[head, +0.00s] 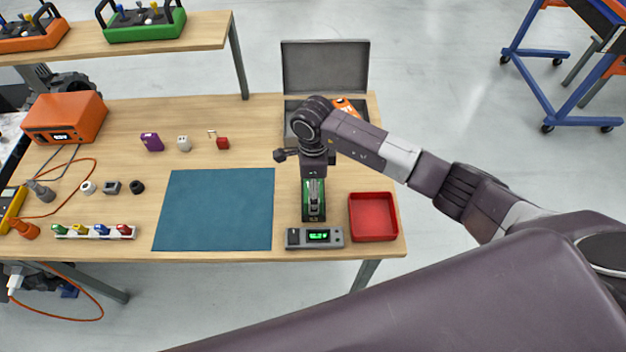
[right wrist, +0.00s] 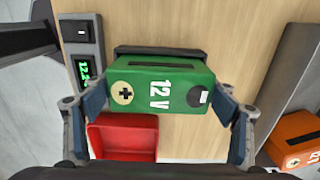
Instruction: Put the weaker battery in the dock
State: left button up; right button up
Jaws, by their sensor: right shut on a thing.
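A green battery (head: 314,206) marked 12V is between the fingers of my right gripper (head: 313,190). In the right wrist view the battery (right wrist: 163,84) has its plus mark and black terminal facing the camera. A black cradle edge (right wrist: 150,49) shows beside it; I cannot tell whether the battery rests in it. A grey tester (head: 298,238) with a lit green display lies just in front, its digits starting with 12. My left gripper is not in view.
A red tray (head: 372,217) stands right of the battery. The open case (head: 325,68) is at the back right. A blue mat (head: 215,210) is bare. An orange box (head: 65,118), plugs and small blocks occupy the left of the table.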

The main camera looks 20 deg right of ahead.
jog(key=shift+w+r, duration=0.1)
jog(key=o, duration=2.1)
jog(key=shift+f, duration=0.2)
jog(key=shift+r, duration=0.5)
notch_tip(320, 180, up, 11)
jog(key=b, duration=0.3)
jog(key=shift+r, duration=0.15)
